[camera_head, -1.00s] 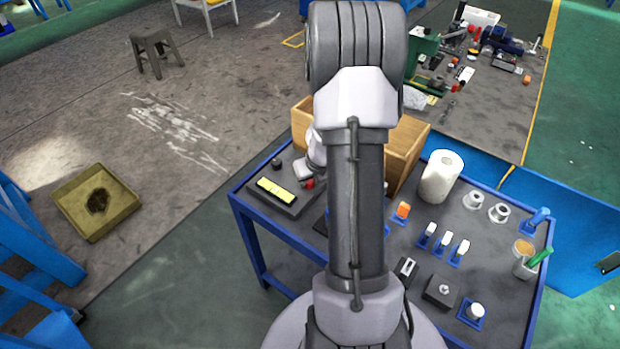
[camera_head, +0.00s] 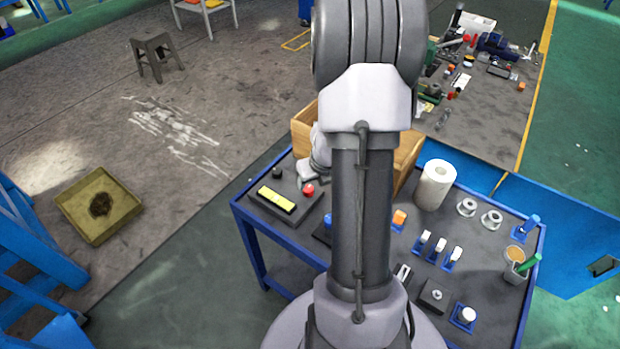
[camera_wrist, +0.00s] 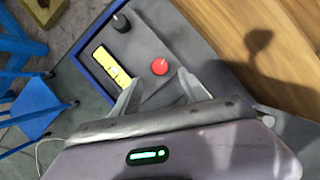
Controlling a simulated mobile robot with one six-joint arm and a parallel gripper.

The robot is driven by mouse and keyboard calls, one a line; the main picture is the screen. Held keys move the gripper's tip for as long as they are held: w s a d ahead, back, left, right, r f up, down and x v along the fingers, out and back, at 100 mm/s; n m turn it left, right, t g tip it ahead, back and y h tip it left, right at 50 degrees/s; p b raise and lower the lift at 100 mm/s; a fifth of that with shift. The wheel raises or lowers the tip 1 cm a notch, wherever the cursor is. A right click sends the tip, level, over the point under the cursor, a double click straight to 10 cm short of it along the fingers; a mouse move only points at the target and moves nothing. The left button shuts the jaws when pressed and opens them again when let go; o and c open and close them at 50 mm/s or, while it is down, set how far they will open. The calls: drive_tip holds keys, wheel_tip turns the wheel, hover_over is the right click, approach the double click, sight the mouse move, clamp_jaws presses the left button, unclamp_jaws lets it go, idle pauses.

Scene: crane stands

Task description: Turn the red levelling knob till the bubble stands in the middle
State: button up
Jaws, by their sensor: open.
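The red levelling knob (camera_head: 308,189) stands on a dark block at the left corner of the blue-framed table. It also shows in the wrist view (camera_wrist: 160,66), just beyond my fingertips. My gripper (camera_wrist: 158,84) is open and empty, apart from the knob, with one finger on either side of the line towards it. The yellow level vial (camera_head: 276,199) lies on the same block; in the wrist view (camera_wrist: 112,68) it is left of the knob, with dark marks. A black knob (camera_head: 277,173) stands behind the vial.
A wooden box (camera_head: 304,134) stands close behind the block, partly hidden by my arm. A paper roll (camera_head: 435,185), several small blue-based items and a cup (camera_head: 514,262) with a green-handled tool stand to the right.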

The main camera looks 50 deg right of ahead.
drive_tip(key=p+v, duration=0.5)
drive_tip(key=v, duration=0.5)
drive_tip(key=shift+r, duration=0.15)
drive_tip(key=w+a+r+n+t+y+b, duration=0.1)
drive_tip(key=w+a+r+n, duration=0.25)
drive_tip(key=a+n, duration=0.25)
drive_tip(key=w+a+r+n+t+y+b, duration=0.1)
drive_tip(key=w+a+r+n, duration=0.2)
drive_tip(key=a+r+n, duration=0.25)
drive_tip(key=s+a+r+n+y+b, duration=0.1)
drive_tip(key=a+r+n, duration=0.1)
drive_tip(key=a+n, duration=0.4)
drive_tip(key=s+a+r+n+b, duration=0.1)
drive_tip(key=a+r+n, duration=0.25)
drive_tip(key=a, duration=0.35)
drive_tip(key=s+a+r+n+y+b, duration=0.1)
drive_tip(key=s+a+n+b, duration=0.1)
drive_tip(key=s+a+n, duration=0.7)
drive_tip(key=s+n, duration=0.2)
drive_tip(key=n, duration=0.4)
drive_tip(key=shift+s+a+r+n, duration=0.15)
drive_tip(key=shift+r+n, duration=0.15)
drive_tip(key=shift+n, duration=0.1)
